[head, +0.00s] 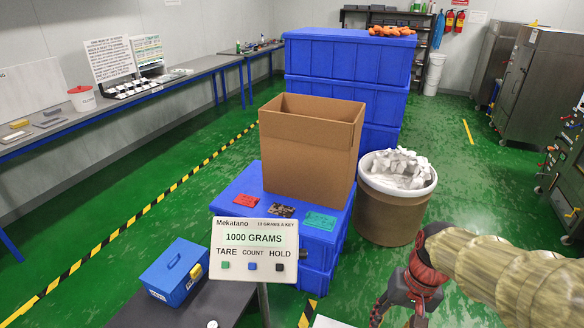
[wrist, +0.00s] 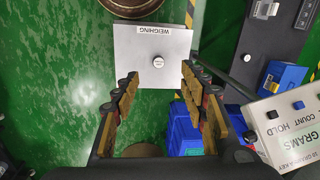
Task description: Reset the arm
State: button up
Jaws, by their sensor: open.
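My arm comes in from the right in the head view. My gripper (head: 398,314) hangs low at the bottom edge, right of the scale display. In the wrist view my gripper (wrist: 158,85) has its fingers spread wide with nothing between them. A light grey plate marked WEIGHING (wrist: 135,45) lies ahead of and below the fingertips. The display (head: 254,240) reads 1000 GRAMS.
A blue toolbox (head: 174,272) stands on a dark bench at lower left. An open cardboard box (head: 308,150) sits on a blue crate with several coloured cards. A brown drum (head: 388,218) with white contents stands right of it. Green floor (head: 465,190) is clear farther right.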

jog(key=s+a+r+n+t, duration=0.1)
jog(key=s+r+t, duration=0.1)
jog(key=r, duration=0.4)
jog(key=s+a+r+n+t+h, duration=0.1)
jog(key=s+a+r+n+t, duration=0.1)
jog(key=s+r, duration=0.3)
jog(key=shift+s+r+t, duration=0.3)
jog(key=shift+r+t, duration=0.15)
jog(key=shift+t, duration=0.25)
